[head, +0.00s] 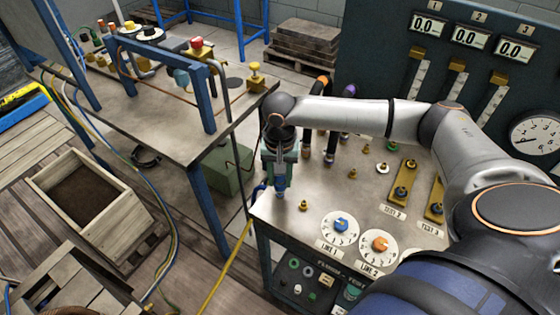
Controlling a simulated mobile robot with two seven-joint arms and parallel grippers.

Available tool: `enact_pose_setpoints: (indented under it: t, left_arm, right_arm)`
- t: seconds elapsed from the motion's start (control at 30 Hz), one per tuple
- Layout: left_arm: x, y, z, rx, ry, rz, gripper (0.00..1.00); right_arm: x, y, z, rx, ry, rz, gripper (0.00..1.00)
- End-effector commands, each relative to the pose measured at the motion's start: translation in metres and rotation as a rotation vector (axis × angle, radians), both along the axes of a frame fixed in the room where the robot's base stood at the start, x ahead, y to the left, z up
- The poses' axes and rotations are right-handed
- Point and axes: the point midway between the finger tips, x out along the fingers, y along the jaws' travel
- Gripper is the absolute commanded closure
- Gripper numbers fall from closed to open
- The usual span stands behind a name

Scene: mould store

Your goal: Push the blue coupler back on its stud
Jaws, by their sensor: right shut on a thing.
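My right arm reaches in from the right across the metal bench. My right gripper (281,168) points down at the bench's near left corner and is shut on the blue coupler (280,186). The coupler hangs upright below the fingers, close to the bench top. Whether its lower end touches the bench or a stud cannot be told. A short brass stud (303,206) stands bare just to its right. Another blue piece, perhaps hose, shows at the bench's left edge. My left gripper is not in view.
The bench top (310,183) carries several brass studs, a blue dial (341,225), an orange dial (380,243) and two brass test plates. Upright hoses with coloured bands stand behind my arm. A gauge panel (450,75) rises at the back. A second table (150,110) stands left.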

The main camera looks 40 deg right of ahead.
Motion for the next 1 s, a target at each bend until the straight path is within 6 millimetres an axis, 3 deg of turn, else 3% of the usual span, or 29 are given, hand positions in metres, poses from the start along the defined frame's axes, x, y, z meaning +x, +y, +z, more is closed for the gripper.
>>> enact_pose_setpoints:
  t: [1.0]
  left_arm:
    - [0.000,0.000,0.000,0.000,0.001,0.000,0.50]
  right_arm:
    - [0.000,0.000,-0.014,0.000,-0.001,0.000,1.00]
